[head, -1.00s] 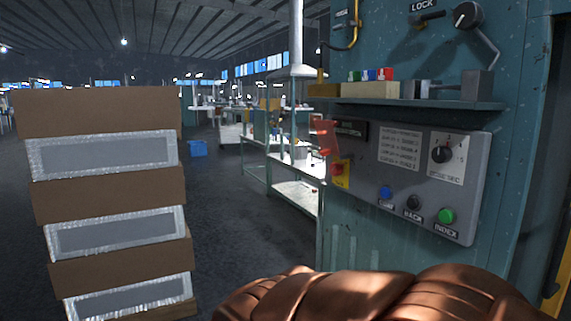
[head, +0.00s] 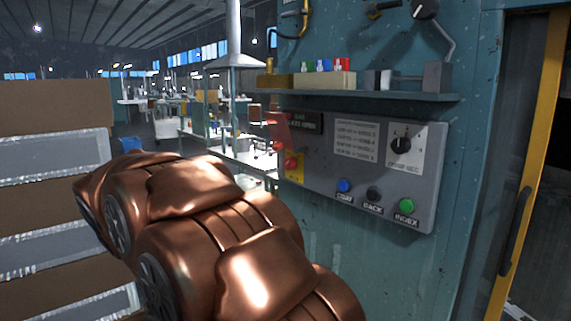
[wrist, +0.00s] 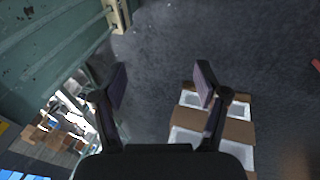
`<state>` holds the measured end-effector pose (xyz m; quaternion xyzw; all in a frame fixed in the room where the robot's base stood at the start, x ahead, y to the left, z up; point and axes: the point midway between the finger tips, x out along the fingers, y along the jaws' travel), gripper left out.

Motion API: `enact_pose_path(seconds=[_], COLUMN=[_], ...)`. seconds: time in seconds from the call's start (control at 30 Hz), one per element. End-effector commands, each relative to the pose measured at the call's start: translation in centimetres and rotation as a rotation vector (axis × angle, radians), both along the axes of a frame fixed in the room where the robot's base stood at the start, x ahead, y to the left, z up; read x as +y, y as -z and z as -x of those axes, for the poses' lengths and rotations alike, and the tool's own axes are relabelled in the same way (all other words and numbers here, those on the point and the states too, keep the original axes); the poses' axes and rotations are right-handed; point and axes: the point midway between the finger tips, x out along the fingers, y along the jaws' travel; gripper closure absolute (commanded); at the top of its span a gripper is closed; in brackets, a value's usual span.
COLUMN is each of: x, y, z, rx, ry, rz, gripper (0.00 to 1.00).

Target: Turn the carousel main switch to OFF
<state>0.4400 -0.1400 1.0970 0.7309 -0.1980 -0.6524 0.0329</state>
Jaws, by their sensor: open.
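The grey control panel (head: 318,175) is fixed to the teal machine wall in the head view. At its left end is a red knob on a yellow plate (head: 292,165), with a translucent red flap (head: 280,132) above it. A black rotary dial (head: 403,145) sits on a white plate at the upper right. Another black knob with a white mark (head: 425,9) is at the top edge. I cannot read which is the main switch, nor its position. My gripper (wrist: 161,84) is open and empty in the wrist view, over the floor; it is hidden in the head view.
Blue (head: 344,185), black (head: 374,193) and green (head: 406,205) buttons line the panel's lower edge. A shelf (head: 400,97) with small blocks juts out above it. Stacked brown boxes (head: 52,105) stand at left, behind my copper arm. A yellow door frame (head: 530,150) is at right.

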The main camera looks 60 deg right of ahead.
Motion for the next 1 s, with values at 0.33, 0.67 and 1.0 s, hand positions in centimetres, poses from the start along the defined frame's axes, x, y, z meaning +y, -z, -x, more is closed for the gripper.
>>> enact_pose_path(seconds=[0.33,0.67,1.0], x=[-9.7,-19.1,-28.4], y=[-4.7,-8.7,-11.8], z=[-11.1,-18.5,-22.6], rx=[-0.156,-0.309,-0.469], ry=[0.154,0.314,0.492], rz=[0.186,0.366,0.553], gripper=[0.27,0.27,0.27])
